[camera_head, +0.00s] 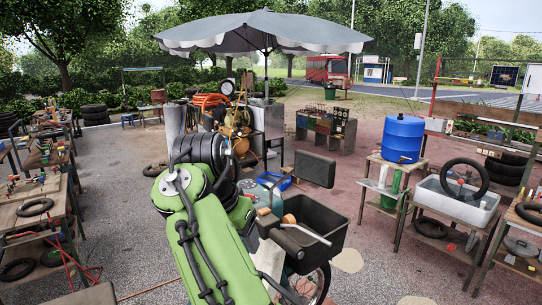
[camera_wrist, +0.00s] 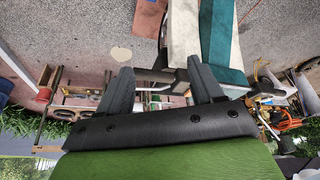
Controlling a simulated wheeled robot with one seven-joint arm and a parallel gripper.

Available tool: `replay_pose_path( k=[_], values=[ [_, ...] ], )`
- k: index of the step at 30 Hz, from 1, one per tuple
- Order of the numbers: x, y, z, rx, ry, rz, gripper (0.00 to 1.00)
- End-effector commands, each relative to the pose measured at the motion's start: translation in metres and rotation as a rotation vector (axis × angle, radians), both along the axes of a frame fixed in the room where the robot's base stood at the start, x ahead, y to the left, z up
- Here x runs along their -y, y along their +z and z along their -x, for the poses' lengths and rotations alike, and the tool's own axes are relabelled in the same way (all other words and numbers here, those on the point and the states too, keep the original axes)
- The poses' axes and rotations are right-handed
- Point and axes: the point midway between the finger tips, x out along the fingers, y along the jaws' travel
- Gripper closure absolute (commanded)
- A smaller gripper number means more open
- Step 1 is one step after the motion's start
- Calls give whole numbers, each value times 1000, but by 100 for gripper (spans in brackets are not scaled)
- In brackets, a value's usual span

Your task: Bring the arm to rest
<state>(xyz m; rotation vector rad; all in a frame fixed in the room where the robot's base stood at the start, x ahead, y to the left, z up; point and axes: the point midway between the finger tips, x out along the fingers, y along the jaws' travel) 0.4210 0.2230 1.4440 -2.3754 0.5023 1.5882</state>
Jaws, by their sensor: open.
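My arm (camera_head: 215,245), green with black joints, rises from the bottom of the head view and is bent at a black joint near the middle. My gripper (camera_wrist: 160,66) shows in the wrist view, with its two dark fingers spread apart. I see nothing clamped between them; a dark bar and cart parts show beyond the gap. In the head view the gripper itself cannot be made out behind the arm. The wrist view is upside down, with paving at the top and greenery at the bottom.
A blue barrel (camera_head: 402,137) and a pale tub (camera_head: 455,203) sit on tables further right. Cluttered workbenches (camera_head: 35,205) line the left. Paving (camera_head: 110,170) between is open. A grey umbrella (camera_head: 265,30) stands behind.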

Motion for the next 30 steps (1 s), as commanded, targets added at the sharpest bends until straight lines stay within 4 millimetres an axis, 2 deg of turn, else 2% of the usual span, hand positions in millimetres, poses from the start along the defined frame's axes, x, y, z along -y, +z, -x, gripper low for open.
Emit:
replay_pose_path(
  k=[10,14,17,20,21,24,27,30],
  values=[
    [83,-6,1,-48,-7,-33,34],
    [124,-12,12,-63,12,-55,34],
    [158,-21,30,-66,42,-75,34],
    [192,-37,59,-57,93,-93,34],
    [205,-47,76,-48,121,-99,34],
    [225,-79,125,-8,209,-95,34],
    [231,-118,176,40,297,-64,34],
    [227,-158,218,81,364,-19,34]
  ],
)
